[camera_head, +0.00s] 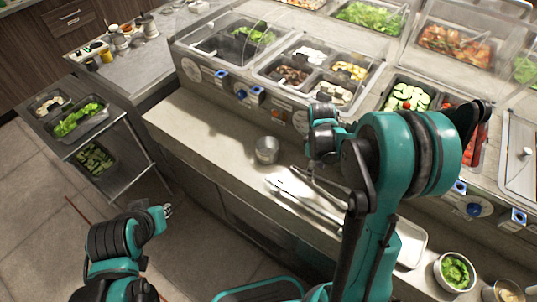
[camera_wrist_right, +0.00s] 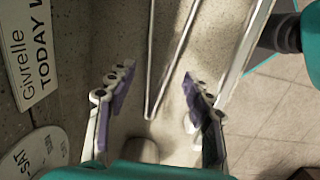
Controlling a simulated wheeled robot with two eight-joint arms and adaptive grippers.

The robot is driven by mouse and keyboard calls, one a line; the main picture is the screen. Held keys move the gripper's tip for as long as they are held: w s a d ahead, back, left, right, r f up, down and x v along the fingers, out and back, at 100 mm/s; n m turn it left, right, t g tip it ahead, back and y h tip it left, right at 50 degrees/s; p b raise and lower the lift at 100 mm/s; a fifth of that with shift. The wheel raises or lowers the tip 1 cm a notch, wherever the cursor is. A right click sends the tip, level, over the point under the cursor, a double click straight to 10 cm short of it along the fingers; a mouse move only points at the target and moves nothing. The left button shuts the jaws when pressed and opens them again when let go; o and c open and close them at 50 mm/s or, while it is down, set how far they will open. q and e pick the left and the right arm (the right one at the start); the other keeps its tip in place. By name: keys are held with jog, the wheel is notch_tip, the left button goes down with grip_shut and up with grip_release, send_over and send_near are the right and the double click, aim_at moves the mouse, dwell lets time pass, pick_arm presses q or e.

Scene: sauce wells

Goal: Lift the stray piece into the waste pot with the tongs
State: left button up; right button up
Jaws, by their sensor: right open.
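Long metal tongs (camera_head: 310,203) lie on the counter below my right gripper, partly hidden by my right arm. My right gripper (camera_head: 322,155) is above the counter near the station front, to the right of the waste pot. In the right wrist view its fingers (camera_wrist_right: 157,95) are apart with nothing held between them. The waste pot (camera_head: 267,149) is a small metal cup on the counter. A small red piece (camera_head: 406,105) shows on the cucumber slices, possibly the stray piece. My left gripper (camera_head: 167,210) is over the floor at the left; its finger opening is too small to judge.
Wells of salad and toppings line the station behind the counter (camera_head: 205,122). A metal tray (camera_head: 415,235) lies to the right, partly behind my arm. A bowl of greens (camera_head: 455,271) stands at front right. A sign (camera_wrist_right: 30,50) is on the station front.

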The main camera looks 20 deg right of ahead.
aim_at(316, 178)
notch_tip(316, 178, down, 5)
jog(key=b, duration=0.3)
jog(key=shift+s+d+r, duration=0.1)
jog(key=shift+s+d, duration=0.05)
jog(key=c, duration=0.7)
jog(key=shift+r, duration=0.15)
notch_tip(316, 178, up, 12)
jog(key=p, duration=0.8)
jog(key=shift+p, duration=0.4)
